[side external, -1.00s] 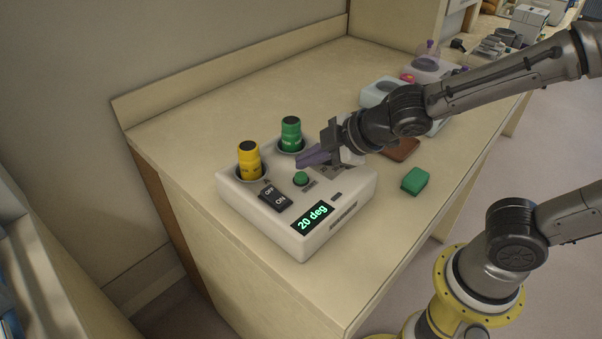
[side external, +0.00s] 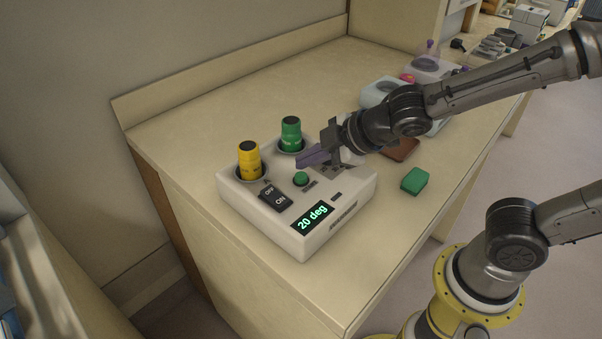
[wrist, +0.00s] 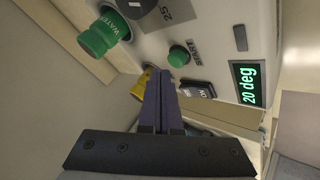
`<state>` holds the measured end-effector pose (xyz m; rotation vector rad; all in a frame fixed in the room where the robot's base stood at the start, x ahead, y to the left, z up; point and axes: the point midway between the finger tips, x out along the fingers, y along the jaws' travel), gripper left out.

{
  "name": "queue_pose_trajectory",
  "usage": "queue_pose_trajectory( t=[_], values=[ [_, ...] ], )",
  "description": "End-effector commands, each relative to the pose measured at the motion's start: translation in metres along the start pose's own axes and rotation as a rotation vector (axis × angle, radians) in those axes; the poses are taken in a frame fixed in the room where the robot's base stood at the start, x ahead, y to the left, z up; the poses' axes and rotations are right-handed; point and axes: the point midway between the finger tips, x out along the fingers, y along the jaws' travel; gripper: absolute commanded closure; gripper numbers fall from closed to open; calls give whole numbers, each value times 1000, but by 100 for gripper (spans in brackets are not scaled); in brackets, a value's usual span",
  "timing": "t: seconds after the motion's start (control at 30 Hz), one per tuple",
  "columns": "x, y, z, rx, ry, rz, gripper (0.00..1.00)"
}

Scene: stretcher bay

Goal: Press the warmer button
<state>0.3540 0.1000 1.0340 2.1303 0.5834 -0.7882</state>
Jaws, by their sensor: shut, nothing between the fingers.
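The warmer (side external: 345,193) is a white box on the counter, with a display (side external: 312,217) reading "20 deg". Its round green button (side external: 300,179) stands on the top face, and in the wrist view the button (wrist: 179,55) has the label START beside it. A black OFF/ON rocker switch (side external: 275,197) sits near it. My gripper (side external: 300,160) is shut and empty, its purple fingers just above and behind the button in the side view. In the wrist view the fingertips (wrist: 159,72) appear close to the button; contact cannot be told.
A green block (side external: 414,180) and a brown flat item (side external: 401,148) lie to the right. The counter (side external: 200,125) behind the warmer is clear.

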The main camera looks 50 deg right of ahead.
Motion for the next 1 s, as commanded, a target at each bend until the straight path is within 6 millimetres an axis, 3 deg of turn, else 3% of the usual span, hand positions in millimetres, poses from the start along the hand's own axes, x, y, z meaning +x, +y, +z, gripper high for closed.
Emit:
queue_pose_trajectory(
  t=[1.0],
  values=[
    [8, -6, 6, -1, 1, 1, 100]
  ],
)
